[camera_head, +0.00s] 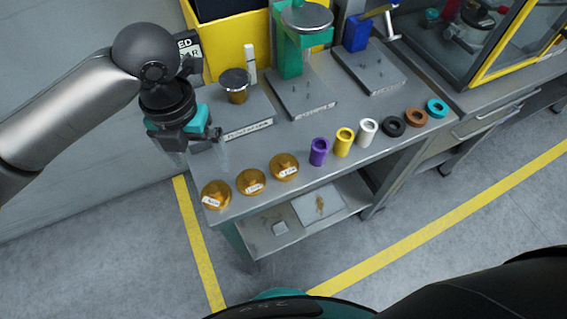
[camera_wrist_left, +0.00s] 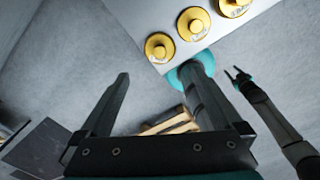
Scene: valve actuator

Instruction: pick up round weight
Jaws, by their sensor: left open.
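Three round gold weights with white labels stand in a row along the workbench's front left edge: the left one (camera_head: 216,194), the middle one (camera_head: 250,181) and the right one (camera_head: 284,166). They also show at the top of the left wrist view, where the nearest round weight (camera_wrist_left: 160,47) is whole. My left gripper (camera_head: 203,150) is open and empty, above the bench's left end and apart from the weights; its two fingers (camera_wrist_left: 157,75) are spread in the left wrist view. My right gripper (camera_wrist_left: 236,76) is small there, its jaw state unclear.
Purple (camera_head: 319,151), yellow (camera_head: 344,141) and white (camera_head: 368,132) cylinders and black, brown and teal rings continue the row rightward. Behind stand a grey block with a gold-and-black piece (camera_head: 235,87), a green stand (camera_head: 290,58) and a blue fixture (camera_head: 357,32).

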